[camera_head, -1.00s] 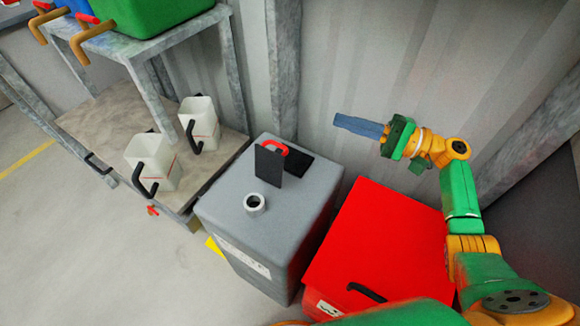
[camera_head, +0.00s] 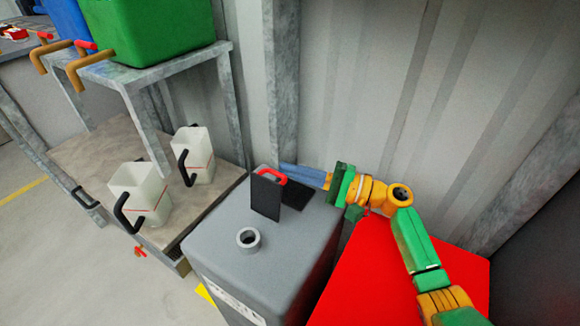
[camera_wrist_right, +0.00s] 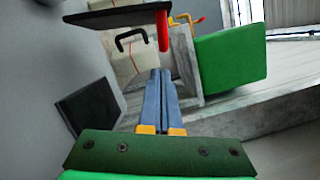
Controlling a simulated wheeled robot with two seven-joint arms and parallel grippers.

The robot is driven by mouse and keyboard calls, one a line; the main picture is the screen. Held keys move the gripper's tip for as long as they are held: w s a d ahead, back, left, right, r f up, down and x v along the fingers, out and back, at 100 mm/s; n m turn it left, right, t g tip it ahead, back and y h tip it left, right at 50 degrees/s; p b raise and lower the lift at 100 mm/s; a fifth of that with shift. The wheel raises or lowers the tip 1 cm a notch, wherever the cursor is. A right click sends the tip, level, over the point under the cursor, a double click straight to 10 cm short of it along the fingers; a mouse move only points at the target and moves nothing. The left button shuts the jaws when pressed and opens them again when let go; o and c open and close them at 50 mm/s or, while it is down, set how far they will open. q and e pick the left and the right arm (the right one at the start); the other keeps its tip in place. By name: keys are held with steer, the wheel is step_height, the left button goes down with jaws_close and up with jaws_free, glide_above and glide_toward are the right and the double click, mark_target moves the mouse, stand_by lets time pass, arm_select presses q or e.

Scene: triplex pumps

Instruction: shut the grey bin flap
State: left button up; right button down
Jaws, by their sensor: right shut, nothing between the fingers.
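The grey bin (camera_head: 240,220) stands on the floor in the middle of the head view. Its black flap (camera_head: 265,198) stands upright, open, with a red handle (camera_head: 272,176) at its top edge. A dark square (camera_head: 298,194) lies on the bin top beside the flap. In the right wrist view the flap (camera_wrist_right: 115,14) is at the top and the dark square (camera_wrist_right: 88,107) at the left. My right gripper (camera_head: 284,167) is shut and empty, its blue fingers pointing left just behind the flap and handle. Whether they touch cannot be told. My left gripper is out of view.
A round spout (camera_head: 248,239) rises from the bin top. A red bin (camera_head: 365,280) stands right beside it, under my right arm. Two white jugs (camera_head: 140,195) stand on a bench at left, below a green container (camera_head: 150,30). A corrugated wall is close behind.

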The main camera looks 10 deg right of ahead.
steer(key=shift+s+a+r, duration=0.3)
steer(key=shift+s, duration=0.05)
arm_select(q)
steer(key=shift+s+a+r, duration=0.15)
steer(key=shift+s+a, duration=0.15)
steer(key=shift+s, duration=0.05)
arm_select(e)
steer(key=shift+s+a, duration=0.1)
steer(key=shift+a, duration=0.05)
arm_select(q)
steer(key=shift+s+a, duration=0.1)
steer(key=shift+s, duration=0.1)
arm_select(e)
steer(key=shift+s+a+r+n, duration=0.15)
steer(key=shift+s+r+n, duration=0.1)
steer(key=shift+n, duration=0.15)
